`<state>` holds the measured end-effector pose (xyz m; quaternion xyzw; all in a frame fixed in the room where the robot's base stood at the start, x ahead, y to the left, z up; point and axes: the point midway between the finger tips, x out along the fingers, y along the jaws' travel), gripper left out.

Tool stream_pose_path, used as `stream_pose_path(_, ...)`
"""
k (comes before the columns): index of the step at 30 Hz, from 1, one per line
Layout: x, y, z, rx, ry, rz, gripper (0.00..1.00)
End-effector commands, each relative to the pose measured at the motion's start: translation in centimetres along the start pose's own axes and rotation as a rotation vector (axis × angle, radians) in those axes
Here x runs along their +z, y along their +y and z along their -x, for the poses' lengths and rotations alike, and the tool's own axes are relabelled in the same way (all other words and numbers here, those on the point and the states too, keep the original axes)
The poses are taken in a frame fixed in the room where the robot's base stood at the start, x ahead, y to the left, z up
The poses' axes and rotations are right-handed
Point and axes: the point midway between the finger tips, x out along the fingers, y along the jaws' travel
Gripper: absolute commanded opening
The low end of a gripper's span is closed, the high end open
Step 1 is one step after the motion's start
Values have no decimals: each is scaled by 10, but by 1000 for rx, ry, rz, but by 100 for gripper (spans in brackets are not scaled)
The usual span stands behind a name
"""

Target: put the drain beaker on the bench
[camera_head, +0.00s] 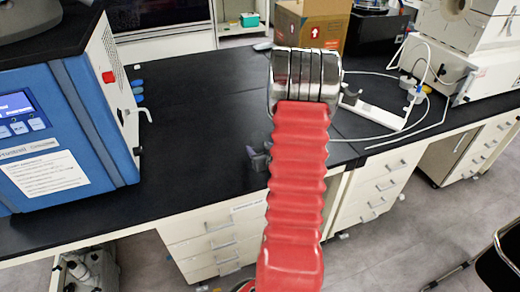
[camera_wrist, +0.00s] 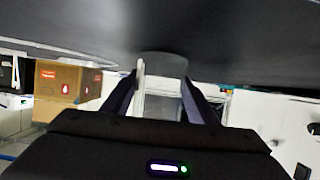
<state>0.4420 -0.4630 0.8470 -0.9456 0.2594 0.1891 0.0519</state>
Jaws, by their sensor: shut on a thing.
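The drain beaker (camera_wrist: 163,66) shows in the wrist view as a grey, see-through round shape between the two dark fingers of my gripper (camera_wrist: 162,98). My gripper is shut on it. In the head view my red arm hides the beaker and most of the gripper; only a small dark grey part shows left of the arm, over the front of the bench. The black bench (camera_head: 195,115) spreads beneath and behind it. Its dark surface also shows in the wrist view (camera_wrist: 240,35). I cannot tell whether the beaker touches the bench.
The blue freeze dryer (camera_head: 60,125) stands on the bench at the left. A cardboard box (camera_head: 312,25) is at the back. A white stand with tubing (camera_head: 378,112) and a white machine (camera_head: 465,60) are at the right. The bench between dryer and arm is mostly clear.

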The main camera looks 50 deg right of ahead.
Motion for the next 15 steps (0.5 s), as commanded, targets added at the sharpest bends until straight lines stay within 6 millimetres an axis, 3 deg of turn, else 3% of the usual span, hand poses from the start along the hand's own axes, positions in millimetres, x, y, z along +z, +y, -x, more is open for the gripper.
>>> stream_pose_path(12,4,0,-2,0,1,0,26)
stream_pose_path(13,4,0,-2,0,1,0,54)
stream_pose_path(15,4,0,-2,0,1,0,59)
